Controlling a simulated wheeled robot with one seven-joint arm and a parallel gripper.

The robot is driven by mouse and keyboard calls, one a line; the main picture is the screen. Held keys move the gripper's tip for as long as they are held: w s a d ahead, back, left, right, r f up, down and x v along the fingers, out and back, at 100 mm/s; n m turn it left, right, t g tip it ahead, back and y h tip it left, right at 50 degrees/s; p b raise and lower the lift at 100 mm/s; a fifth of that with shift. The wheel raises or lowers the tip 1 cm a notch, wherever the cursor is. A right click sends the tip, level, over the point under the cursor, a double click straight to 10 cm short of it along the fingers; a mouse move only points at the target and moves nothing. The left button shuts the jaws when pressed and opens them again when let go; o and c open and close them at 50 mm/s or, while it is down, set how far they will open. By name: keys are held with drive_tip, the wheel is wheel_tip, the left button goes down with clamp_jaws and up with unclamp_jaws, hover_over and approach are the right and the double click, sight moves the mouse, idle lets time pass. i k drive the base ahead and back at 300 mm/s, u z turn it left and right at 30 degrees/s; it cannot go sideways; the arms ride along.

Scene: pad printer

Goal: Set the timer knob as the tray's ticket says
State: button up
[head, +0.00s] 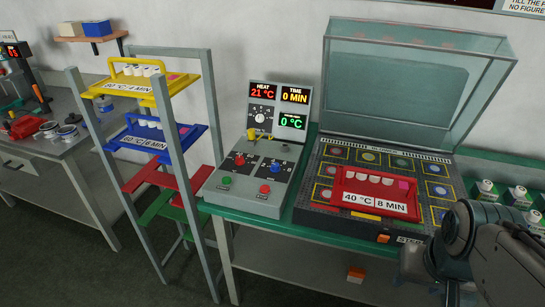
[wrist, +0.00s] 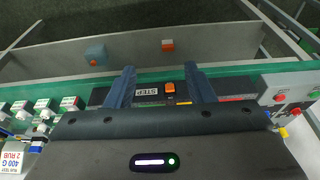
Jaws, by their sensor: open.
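The tray (head: 350,207), red with white items and a pink one in it, sits on the dark plate of the open-lidded machine. Its ticket (head: 375,203) reads 40 °C, 8 MIN. The grey control box (head: 214,192) stands left of the machine. Its displays show HEAT 21 °C, TIME 0 MIN (head: 295,95) and a green 0 °C. It has a red knob (head: 240,160), a blue knob (head: 275,167) and a white dial (head: 260,117); I cannot read which is the timer. My gripper (wrist: 158,70) is open and empty over the machine's front edge, right of the control box.
The machine's clear lid (head: 420,75) stands raised. An orange switch (wrist: 170,88) is on the machine's front. A rack (head: 196,150) left of the box holds yellow (head: 175,85) and blue (head: 192,137) trays. Several small bottles (head: 518,195) stand at right.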

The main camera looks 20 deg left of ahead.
sight(275, 168)
drive_tip(key=u, duration=0.45)
drive_tip(key=k, duration=0.6)
drive_tip(key=u, duration=1.05)
drive_tip(key=i, duration=1)
drive_tip(key=z, duration=0.9)
drive_tip(key=i, duration=0.5)
drive_tip(key=z, duration=0.55)
